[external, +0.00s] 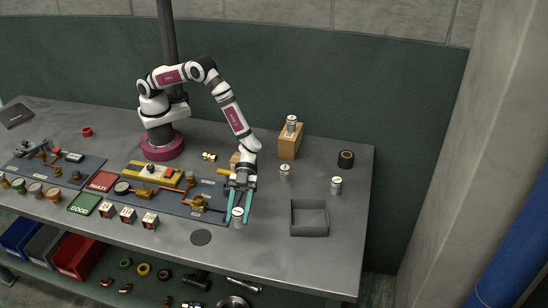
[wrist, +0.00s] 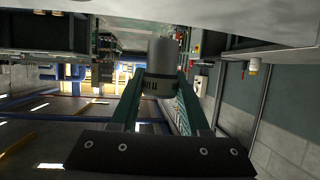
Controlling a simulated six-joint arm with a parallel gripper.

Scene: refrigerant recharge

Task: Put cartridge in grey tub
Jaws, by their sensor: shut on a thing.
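My gripper (external: 238,212), with teal fingers, is shut on a white-and-grey cartridge (external: 237,217) at the front middle of the bench. In the wrist view the cartridge (wrist: 162,62) sits between the two fingers (wrist: 160,95), with dark lettering on its lower band. The grey tub (external: 310,232) is a square open box to the right of my gripper, and it looks empty. The held cartridge is outside the tub, to its left. Whether its base touches the bench is hard to tell.
Similar cartridges stand on a wooden block (external: 289,147), on the bench behind the tub (external: 285,173), and right of it (external: 336,186). A dark cylinder (external: 345,159) stands farther back. Fittings and a blue-grey panel (external: 170,204) fill the left.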

